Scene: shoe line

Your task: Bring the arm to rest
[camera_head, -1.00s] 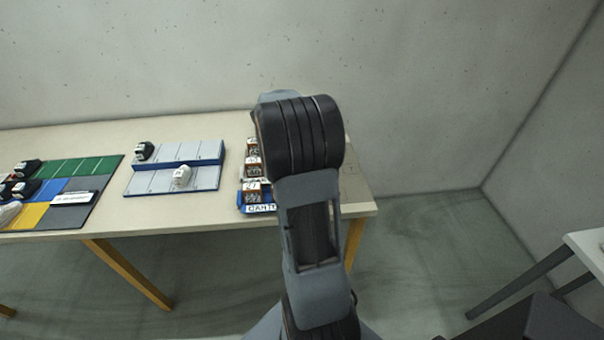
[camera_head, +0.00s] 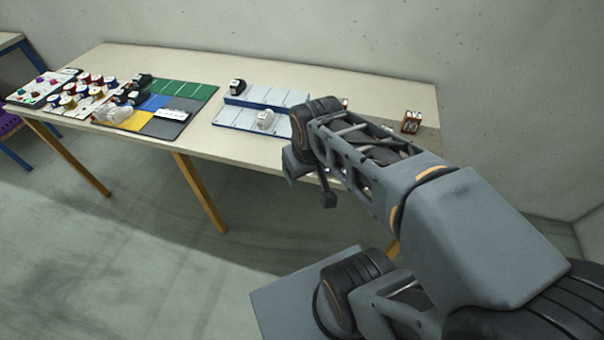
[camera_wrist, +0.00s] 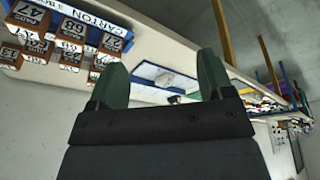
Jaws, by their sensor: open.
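My arm (camera_head: 440,230) is bent across the right half of the head view, in front of the long table (camera_head: 300,70). In the wrist view my gripper (camera_wrist: 160,78) is open. Its two green fingers stand apart with nothing between them. Past the fingers are the table top and the blue-and-white rack (camera_wrist: 165,76), at a distance and not touched. In the head view the fingers cannot be made out clearly.
The table holds a blue-and-grey rack (camera_head: 246,122), a coloured mat (camera_head: 186,88), several spools (camera_head: 85,92) and a small brown box (camera_head: 411,122). The wrist view shows a blue carton tray (camera_wrist: 88,27) with several numbered boxes. Open floor (camera_head: 110,240) lies left of my arm.

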